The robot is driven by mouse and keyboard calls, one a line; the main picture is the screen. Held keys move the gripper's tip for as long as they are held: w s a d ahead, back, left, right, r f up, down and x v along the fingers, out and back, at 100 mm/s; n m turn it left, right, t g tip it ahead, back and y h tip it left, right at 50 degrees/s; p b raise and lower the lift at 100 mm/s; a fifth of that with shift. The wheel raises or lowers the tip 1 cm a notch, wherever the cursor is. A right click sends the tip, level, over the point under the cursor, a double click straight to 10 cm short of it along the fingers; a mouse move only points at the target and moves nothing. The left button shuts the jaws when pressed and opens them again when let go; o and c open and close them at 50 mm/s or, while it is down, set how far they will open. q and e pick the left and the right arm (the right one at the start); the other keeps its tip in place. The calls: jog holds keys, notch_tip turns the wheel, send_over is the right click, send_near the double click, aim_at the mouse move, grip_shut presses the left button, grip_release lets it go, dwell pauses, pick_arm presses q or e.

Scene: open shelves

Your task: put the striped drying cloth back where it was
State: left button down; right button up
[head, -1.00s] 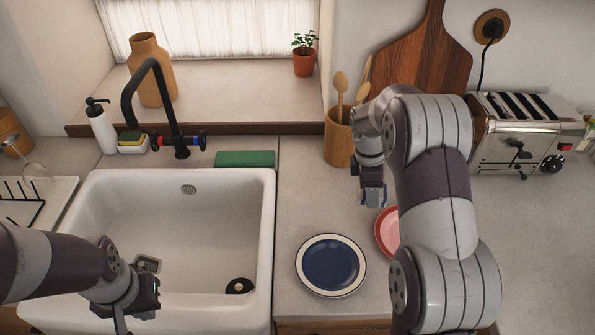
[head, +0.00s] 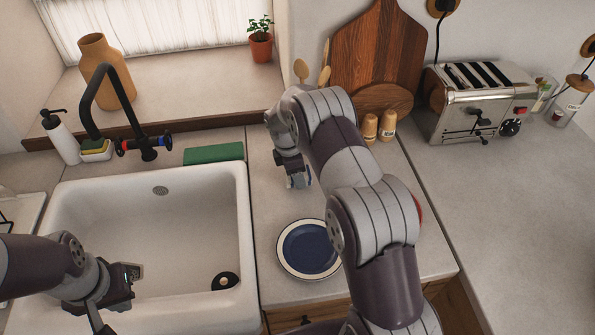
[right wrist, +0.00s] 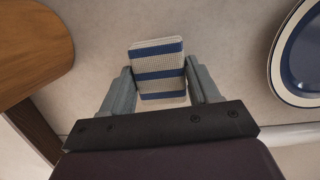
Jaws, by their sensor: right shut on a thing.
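The striped drying cloth (right wrist: 158,72), white with blue bands, sits between the two fingers of my right gripper (right wrist: 162,88) in the right wrist view. The gripper is shut on it. In the head view my right gripper (head: 298,182) hangs over the counter between the sink and the arm, behind the blue plate (head: 309,249). The cloth is barely discernible there. My left gripper (head: 101,318) is over the left front of the sink; its fingers are too hidden to tell open or shut.
A toaster (head: 478,105), wooden boards (head: 378,50) and two shakers (head: 387,125) stand at the back right. The counter at right (head: 510,220) is clear.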

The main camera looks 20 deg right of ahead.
jog(key=shift+f, duration=0.55)
jog(key=shift+w+f, duration=0.2)
jog(key=shift+f, duration=0.15)
jog(key=shift+s, duration=0.1)
jog(key=o, duration=1.2)
jog(key=shift+f, duration=0.1)
